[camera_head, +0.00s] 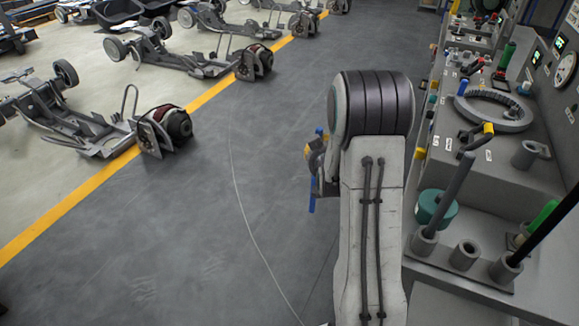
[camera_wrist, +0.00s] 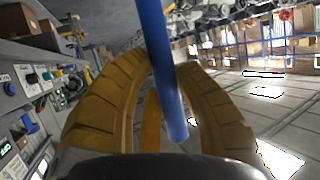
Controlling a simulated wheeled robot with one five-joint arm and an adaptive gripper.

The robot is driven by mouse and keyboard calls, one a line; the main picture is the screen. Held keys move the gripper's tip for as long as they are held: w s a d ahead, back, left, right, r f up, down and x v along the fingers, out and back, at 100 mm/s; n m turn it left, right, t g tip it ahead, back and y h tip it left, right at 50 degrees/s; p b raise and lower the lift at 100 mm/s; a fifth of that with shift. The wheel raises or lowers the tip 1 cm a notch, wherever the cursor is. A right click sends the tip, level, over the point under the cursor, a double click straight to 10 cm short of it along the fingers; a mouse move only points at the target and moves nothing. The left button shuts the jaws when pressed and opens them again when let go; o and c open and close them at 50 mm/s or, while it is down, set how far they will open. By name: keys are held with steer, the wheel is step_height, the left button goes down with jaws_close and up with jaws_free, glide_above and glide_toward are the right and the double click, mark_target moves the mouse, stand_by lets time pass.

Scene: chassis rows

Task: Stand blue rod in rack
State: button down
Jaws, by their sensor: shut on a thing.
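The blue rod (camera_head: 311,196) hangs roughly upright in the head view, just left of my arm and above the open floor. In the wrist view the blue rod (camera_wrist: 157,40) runs between the two yellow fingers of my gripper (camera_wrist: 168,72), which is shut on it. In the head view my gripper (camera_head: 317,160) is partly hidden behind my arm. The rack (camera_head: 447,264) is a grey strip with three round sockets at the lower right. A grey rod (camera_head: 453,189) stands in its left socket and a black rod (camera_head: 545,226) in its right one. The middle socket (camera_head: 465,254) is empty.
A teal cylinder (camera_head: 437,207) stands close behind the rack. A console (camera_head: 490,130) with knobs, gauges and a grey ring (camera_head: 494,110) lines the right side. Wheeled chassis (camera_head: 80,115) stand at the left beyond a yellow line. The floor between is clear.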

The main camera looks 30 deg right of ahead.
steer(key=s+d+r+m+g+h+b, duration=0.4)
steer(key=s+d+r+m+h, duration=0.2)
steer(key=s+d+r, duration=1.55)
steer(key=s+a+r+m+g+h+b, duration=0.1)
steer(key=s+a+r+m+g+b, duration=0.15)
steer(key=s+r, duration=0.8)
steer(key=s+a+r+m+g+h+b, duration=0.1)
steer(key=s+a+r+m+g, duration=0.2)
steer(key=s+r, duration=0.8)
step_height(320, 180, down, 18)
steer(key=w+a, duration=0.1)
steer(key=shift+f+n+b, duration=0.15)
steer(key=shift+n+b, duration=0.2)
steer(key=shift+b, duration=0.1)
steer(key=shift+w+a, duration=0.1)
